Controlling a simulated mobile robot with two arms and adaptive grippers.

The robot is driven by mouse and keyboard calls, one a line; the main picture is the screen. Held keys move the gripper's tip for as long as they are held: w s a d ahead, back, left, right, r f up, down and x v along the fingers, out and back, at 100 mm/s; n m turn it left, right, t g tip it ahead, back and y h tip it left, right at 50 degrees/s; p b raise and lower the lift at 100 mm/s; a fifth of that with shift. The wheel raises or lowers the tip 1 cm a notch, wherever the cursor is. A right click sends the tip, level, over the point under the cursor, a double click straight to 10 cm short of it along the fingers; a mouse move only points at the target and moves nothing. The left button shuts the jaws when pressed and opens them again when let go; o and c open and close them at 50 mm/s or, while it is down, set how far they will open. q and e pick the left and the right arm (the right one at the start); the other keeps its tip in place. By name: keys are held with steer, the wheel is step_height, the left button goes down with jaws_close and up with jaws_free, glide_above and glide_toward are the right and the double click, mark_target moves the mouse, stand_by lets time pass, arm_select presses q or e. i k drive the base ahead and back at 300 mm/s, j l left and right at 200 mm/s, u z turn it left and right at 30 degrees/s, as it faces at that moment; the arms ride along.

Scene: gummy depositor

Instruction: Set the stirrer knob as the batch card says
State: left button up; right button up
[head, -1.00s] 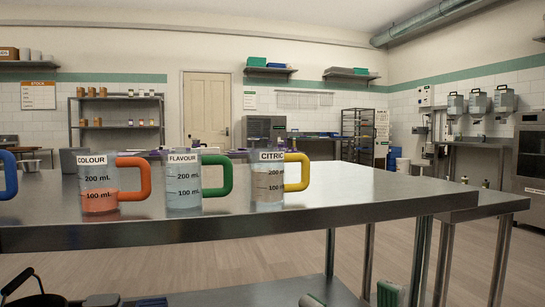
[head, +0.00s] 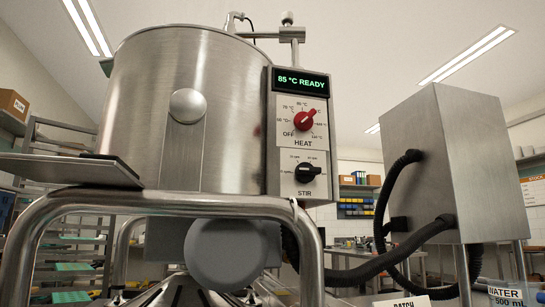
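The black stirrer knob (head: 307,173) is on the STIR panel (head: 302,190), low on the control box at the right side of a large steel kettle (head: 185,110). Its handle seems to point to the right. The small marks around it are too small to read surely. Above it is a red HEAT knob (head: 304,120), and the display (head: 301,81) reads "85 °C READY" in green. The top of a white card (head: 402,301) lettered "BATCH" shows at the bottom edge; the rest of it is cut off. Neither gripper is in view.
A bent steel tube frame (head: 165,205) stands in front of the kettle. A grey metal box (head: 445,165) with black hoses (head: 385,265) is at the right. A jug (head: 507,295) marked "WATER 500 mL" shows at the bottom right. Shelves with bins stand behind.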

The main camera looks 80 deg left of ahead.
mark_target(305, 172)
steer(key=i+l+u, duration=0.15)
steer(key=u, duration=0.35)
steer(key=i+l+u, duration=0.1)
steer(key=l+u, duration=0.4)
steer(key=j+u, duration=0.1)
steer(key=u, duration=1.9)
